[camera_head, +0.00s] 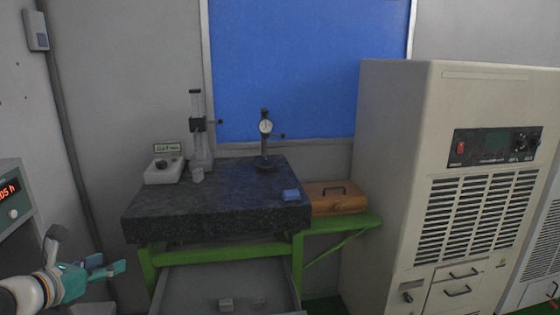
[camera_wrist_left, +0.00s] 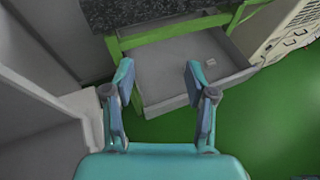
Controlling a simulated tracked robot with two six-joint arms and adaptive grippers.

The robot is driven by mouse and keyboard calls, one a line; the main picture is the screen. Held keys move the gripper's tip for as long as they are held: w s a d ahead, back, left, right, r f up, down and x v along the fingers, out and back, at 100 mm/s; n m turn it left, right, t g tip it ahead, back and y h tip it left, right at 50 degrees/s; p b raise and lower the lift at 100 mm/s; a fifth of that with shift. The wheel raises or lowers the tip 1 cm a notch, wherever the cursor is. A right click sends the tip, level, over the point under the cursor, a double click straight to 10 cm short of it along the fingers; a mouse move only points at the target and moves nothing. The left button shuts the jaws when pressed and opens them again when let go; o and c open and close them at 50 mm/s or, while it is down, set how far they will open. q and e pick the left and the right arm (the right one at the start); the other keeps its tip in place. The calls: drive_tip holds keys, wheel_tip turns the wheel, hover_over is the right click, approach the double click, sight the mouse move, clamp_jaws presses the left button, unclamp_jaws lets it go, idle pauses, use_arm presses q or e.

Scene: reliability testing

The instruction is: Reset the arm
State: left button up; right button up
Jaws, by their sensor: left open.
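My left gripper (camera_head: 108,266) comes in at the lower left of the head view, in front of and to the left of the dark stone-topped table (camera_head: 215,207). In the left wrist view its two teal fingers (camera_wrist_left: 158,80) are spread apart with nothing between them. Past the fingertips, that view shows an open grey drawer (camera_wrist_left: 175,82) under the table's green frame. The gripper does not appear to touch anything.
A wooden case (camera_head: 336,197) sits on a green side shelf. A tall beige cabinet (camera_head: 400,170) stands right. Green floor (camera_wrist_left: 265,130) is clear.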

use_arm(q)
drive_tip(key=w+d+f+m+g+h, duration=0.2)
drive_tip(key=d+f+g+h, duration=0.15)
drive_tip(key=d+f, duration=0.95)
drive_tip(key=s+d+f+m+g, duration=0.2)
drive_tip(key=s+d+f, duration=0.1)
drive_tip(key=f, duration=0.4)
drive_tip(key=s+d+f+m+g, duration=0.2)
drive_tip(key=s+d+f+g, duration=0.15)
drive_tip(key=f, duration=0.45)
drive_tip(key=s+d+f+m+g+y, duration=0.1)
drive_tip(key=s+d+f+m+g, duration=0.1)
drive_tip(key=s+d+f+m, duration=0.2)
drive_tip(key=s+d+f+m+g, duration=0.2)
drive_tip(key=s+d+f+m, duration=0.2)
drive_tip(key=s+f+m, duration=0.7)
drive_tip(key=s+m, duration=0.5)
drive_tip(key=m, duration=0.6)
drive_tip(key=shift+d+f+y, duration=0.3)
drive_tip(key=shift+y, duration=0.05)
use_arm(e)
drive_tip(key=shift+w+f, duration=0.1)
drive_tip(key=shift+w, duration=0.15)
use_arm(q)
drive_tip(key=shift+w, duration=0.1)
